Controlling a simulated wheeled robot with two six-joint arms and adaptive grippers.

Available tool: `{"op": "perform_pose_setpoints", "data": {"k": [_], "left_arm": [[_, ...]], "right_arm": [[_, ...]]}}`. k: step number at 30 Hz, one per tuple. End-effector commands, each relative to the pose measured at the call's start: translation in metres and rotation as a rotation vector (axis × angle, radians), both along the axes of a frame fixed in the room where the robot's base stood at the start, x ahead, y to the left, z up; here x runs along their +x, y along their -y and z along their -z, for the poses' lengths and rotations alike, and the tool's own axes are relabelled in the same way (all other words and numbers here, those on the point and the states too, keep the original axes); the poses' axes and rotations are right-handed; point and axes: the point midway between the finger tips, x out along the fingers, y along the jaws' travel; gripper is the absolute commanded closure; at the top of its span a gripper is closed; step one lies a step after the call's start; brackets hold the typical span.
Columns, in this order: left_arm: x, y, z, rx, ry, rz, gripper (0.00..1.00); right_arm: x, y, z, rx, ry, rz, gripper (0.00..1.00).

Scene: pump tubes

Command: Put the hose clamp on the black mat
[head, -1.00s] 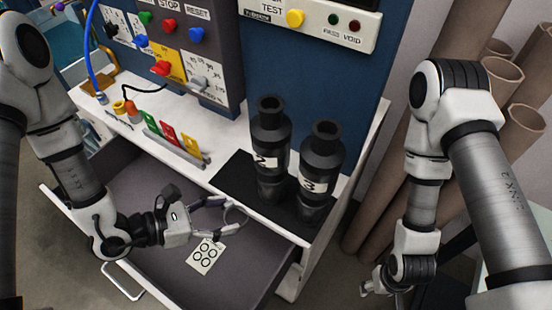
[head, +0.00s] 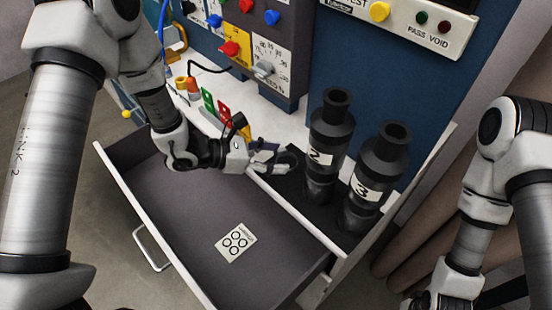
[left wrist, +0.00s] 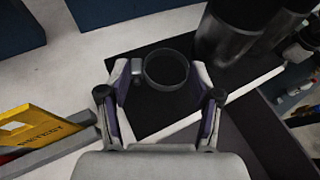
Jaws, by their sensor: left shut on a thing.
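My left gripper (head: 270,158) is shut on the hose clamp (left wrist: 148,75), a thin dark ring with a small grey screw housing. The clamp also shows at the fingertips in the head view. In the left wrist view the ring lies over the black mat (left wrist: 150,112), near its far left part; I cannot tell if it touches. In the head view the mat (head: 288,188) lies on the white counter, and the gripper is at its left end. My right gripper (head: 440,301) is low at the bottom edge, partly cut off, its fingers unclear.
Two black pump tubes, marked 2 (head: 328,138) and 3 (head: 375,178), stand on the mat right of the left gripper. An open grey drawer (head: 190,215) below holds a white card (head: 235,242). Coloured tags (head: 224,113) and the control panel (head: 262,45) stand behind.

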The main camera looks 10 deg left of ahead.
Motion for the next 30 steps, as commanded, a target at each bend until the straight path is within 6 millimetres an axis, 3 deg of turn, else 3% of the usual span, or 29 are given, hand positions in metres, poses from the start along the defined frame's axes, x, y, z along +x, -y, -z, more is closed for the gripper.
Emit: {"op": "perform_pose_setpoints", "data": {"k": [3,10,19,20,21,22,30], "left_arm": [[0.012,0.001,0.004,0.0,-0.002,-0.001,0.6],[0.013,0.001,0.036,0.0,-0.002,-0.001,0.6],[0.013,0.001,0.041,0.0,0.0,0.0,0.6],[0.013,0.001,0.041,0.0,0.0,0.0,0.33],[0.013,0.001,0.04,0.0,0.0,0.0,0.18],[0.013,0.001,0.039,0.0,0.0,0.0,0.11],[0.013,0.0,0.039,0.0,-0.001,0.0,0.11]], "right_arm": [[0.0,0.0,-0.005,0.0,0.0,0.0,0.43],[0.0,0.0,-0.013,0.0,0.0,0.0,0.43],[0.0,0.0,-0.007,0.0,0.0,0.0,0.43],[0.0,0.0,-0.007,0.0,0.0,0.0,0.43],[0.0,0.0,-0.008,0.0,-0.001,0.0,0.43],[0.0,0.0,-0.008,0.0,-0.001,0.0,0.43],[0.0,0.0,-0.009,0.0,0.0,0.0,0.43]]}}
